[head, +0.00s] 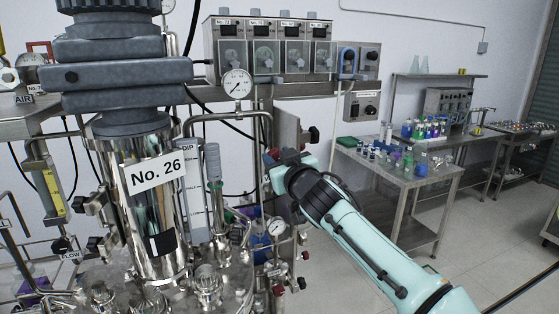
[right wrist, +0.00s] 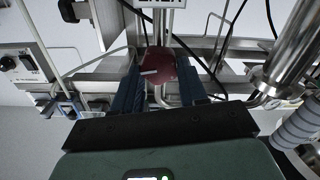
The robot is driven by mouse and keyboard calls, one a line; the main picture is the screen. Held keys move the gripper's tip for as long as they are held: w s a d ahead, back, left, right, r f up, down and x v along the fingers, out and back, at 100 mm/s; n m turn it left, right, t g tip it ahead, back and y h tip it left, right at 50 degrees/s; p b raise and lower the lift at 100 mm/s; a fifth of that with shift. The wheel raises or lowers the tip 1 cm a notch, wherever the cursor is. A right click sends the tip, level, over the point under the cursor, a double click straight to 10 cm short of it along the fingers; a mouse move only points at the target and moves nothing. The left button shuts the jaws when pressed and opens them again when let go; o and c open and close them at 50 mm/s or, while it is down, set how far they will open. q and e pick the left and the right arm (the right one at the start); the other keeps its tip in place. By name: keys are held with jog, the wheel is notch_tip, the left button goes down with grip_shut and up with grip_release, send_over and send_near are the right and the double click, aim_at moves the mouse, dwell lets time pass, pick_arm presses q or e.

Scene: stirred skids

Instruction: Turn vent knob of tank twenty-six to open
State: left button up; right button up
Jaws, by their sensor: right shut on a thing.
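Tank twenty-six stands at the left in the head view, a shiny steel vessel (head: 133,225) with a "No. 26" label (head: 157,173) and a dark grey top. My right gripper (head: 270,163) reaches to the pipework just right of the tank. In the right wrist view, a dark red round knob (right wrist: 158,70) with a white line across its face sits between the two fingers of this gripper (right wrist: 158,80). The fingers are shut on the knob. The white line lies roughly level, slightly tilted. In the head view the gripper mostly hides the knob. My left gripper is not in view.
A pressure gauge (head: 237,84) and pipes stand close above and left of my right gripper. A row of control boxes (head: 275,50) hangs behind. A steel table (head: 405,172) with bottles stands at the right. The floor (head: 480,240) there is clear.

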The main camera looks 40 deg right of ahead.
jog(key=n, duration=0.4)
jog(key=shift+a+f+n, duration=0.1)
jog(key=shift+n, duration=0.2)
jog(key=n, duration=0.5)
jog(key=shift+a+b, duration=0.1)
jog(key=shift+b, duration=0.2)
jog(key=n, duration=0.5)
jog(key=shift+f, duration=0.15)
pick_arm(q)
jog(key=shift+p, duration=0.35)
pick_arm(e)
jog(key=n, duration=0.5)
jog(key=shift+f, duration=0.15)
jog(key=o, duration=1.1)
jog(key=shift+c, duration=0.2)
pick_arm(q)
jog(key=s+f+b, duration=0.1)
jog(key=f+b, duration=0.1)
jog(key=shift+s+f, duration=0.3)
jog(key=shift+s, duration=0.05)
pick_arm(e)
jog(key=v, duration=1.3)
jog(key=shift+s, duration=0.15)
